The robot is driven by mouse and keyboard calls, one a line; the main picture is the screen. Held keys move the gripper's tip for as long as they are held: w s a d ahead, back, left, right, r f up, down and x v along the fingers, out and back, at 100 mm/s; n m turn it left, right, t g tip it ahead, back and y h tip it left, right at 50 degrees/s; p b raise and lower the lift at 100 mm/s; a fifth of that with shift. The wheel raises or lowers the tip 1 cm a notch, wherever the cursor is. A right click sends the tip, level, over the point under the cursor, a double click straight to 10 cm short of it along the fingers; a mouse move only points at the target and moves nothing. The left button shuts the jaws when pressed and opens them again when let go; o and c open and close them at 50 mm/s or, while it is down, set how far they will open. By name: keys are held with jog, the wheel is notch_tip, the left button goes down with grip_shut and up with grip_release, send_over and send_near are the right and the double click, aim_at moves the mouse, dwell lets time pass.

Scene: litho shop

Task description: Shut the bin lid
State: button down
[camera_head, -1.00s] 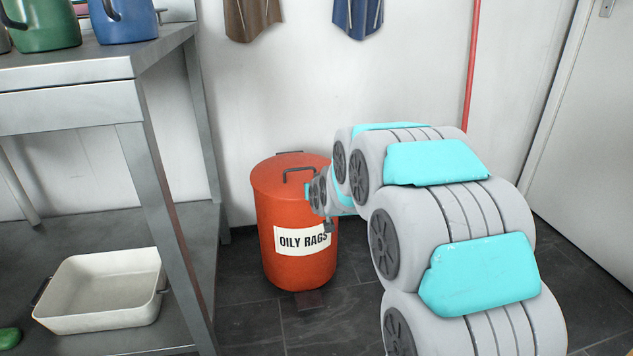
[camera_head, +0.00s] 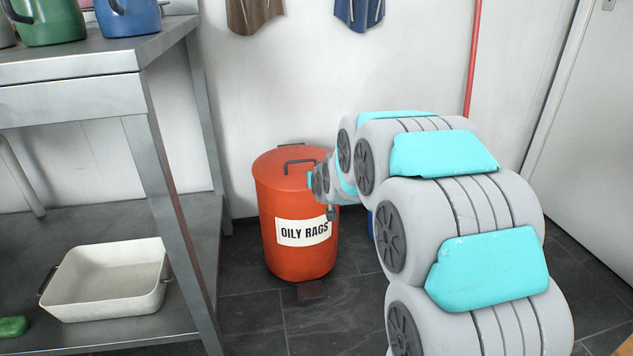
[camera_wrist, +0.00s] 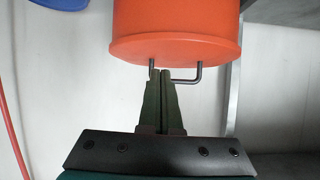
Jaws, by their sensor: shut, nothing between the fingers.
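The red bin (camera_head: 285,200) with an "OILY RAGS" label stands upright on the floor beside the metal bench. Its red lid (camera_head: 272,168) lies flat over the top with no gap visible, and a dark handle (camera_head: 300,162) stands on it. My arm covers the bin's right edge. In the wrist view the bin (camera_wrist: 180,22) appears upside down, with its handle (camera_wrist: 200,74) below the lid. My gripper (camera_wrist: 160,73) is shut and empty, its fingertips close to the handle and lid. I cannot tell whether they touch. The fingers are not clear in the head view.
The metal bench (camera_head: 90,100) stands left of the bin, with a white basin (camera_head: 105,280) on its lower shelf and jugs (camera_head: 130,18) on top. A dark pedal (camera_head: 311,290) juts from the bin's foot. A wall is behind. Dark floor lies clear in front.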

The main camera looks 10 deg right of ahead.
jog(key=s+f, duration=0.6)
jog(key=s, duration=0.2)
jog(key=s+r+g+p, duration=0.4)
jog(key=s+r, duration=0.1)
jog(key=s, duration=1)
jog(key=s+r+g+p, duration=0.4)
jog(key=s+g, duration=0.1)
jog(key=s, duration=1)
jog(key=s+a+r+g+p, duration=0.1)
jog(key=s+r+g+p, duration=0.3)
jog(key=s, duration=1.1)
jog(key=shift+s+r+n+g, duration=0.4)
jog(key=shift+r+g, duration=0.2)
jog(key=shift+r, duration=0.25)
jog(key=shift+a, duration=0.15)
